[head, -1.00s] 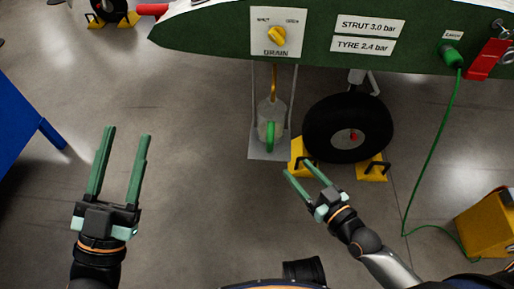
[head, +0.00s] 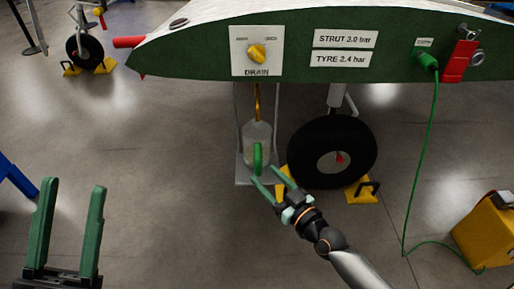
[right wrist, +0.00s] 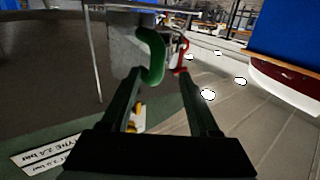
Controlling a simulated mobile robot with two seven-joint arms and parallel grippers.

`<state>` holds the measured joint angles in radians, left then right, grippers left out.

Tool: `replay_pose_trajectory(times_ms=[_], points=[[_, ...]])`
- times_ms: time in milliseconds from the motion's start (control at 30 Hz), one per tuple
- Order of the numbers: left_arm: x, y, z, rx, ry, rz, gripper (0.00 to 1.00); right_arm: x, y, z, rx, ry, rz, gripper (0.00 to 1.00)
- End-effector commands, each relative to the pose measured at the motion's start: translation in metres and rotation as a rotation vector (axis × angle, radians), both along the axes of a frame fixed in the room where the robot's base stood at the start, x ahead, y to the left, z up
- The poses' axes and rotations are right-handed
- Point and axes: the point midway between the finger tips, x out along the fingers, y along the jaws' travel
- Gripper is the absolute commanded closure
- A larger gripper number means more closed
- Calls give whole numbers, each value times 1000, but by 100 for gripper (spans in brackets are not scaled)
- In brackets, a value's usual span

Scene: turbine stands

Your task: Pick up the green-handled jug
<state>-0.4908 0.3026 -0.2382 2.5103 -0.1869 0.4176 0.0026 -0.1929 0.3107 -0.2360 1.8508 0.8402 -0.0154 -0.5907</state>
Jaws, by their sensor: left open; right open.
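The clear jug (head: 257,134) with its green handle (head: 258,158) stands upright on a tray (head: 243,172) below the drain panel. A thin amber tube reaches down to its top. My right gripper (head: 264,174) is open and empty, its fingertips close to the handle from the front. In the right wrist view the green handle (right wrist: 153,56) shows at the fingertips of my right gripper (right wrist: 160,74), nearer the left finger. I cannot tell whether they touch. My left gripper (head: 73,186) is open and empty at the lower left, far from the jug.
The wheel (head: 332,152) with yellow chocks (head: 362,191) stands just right of the jug. The green wing edge with the drain panel (head: 257,50) overhangs it. A green cable (head: 421,170) runs to a yellow box (head: 484,230) at right.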

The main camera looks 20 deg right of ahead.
Motion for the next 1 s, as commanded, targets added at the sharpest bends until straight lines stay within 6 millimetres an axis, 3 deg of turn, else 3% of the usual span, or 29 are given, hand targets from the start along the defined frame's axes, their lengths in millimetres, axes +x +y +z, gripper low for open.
replay_pose_trajectory(times_ms=[300, 633, 1000], points=[[1, 0, -12, -13, 14, -9, 50, 42, 8, 5, 2, -3, -2, 39], [1, -1, -14, -7, 15, -16, 50, 49, 11, 5, 0, -1, -1, 39], [0, -2, -13, -4, 14, -17, 50, 49, 11, 5, 0, -1, -1, 79]])
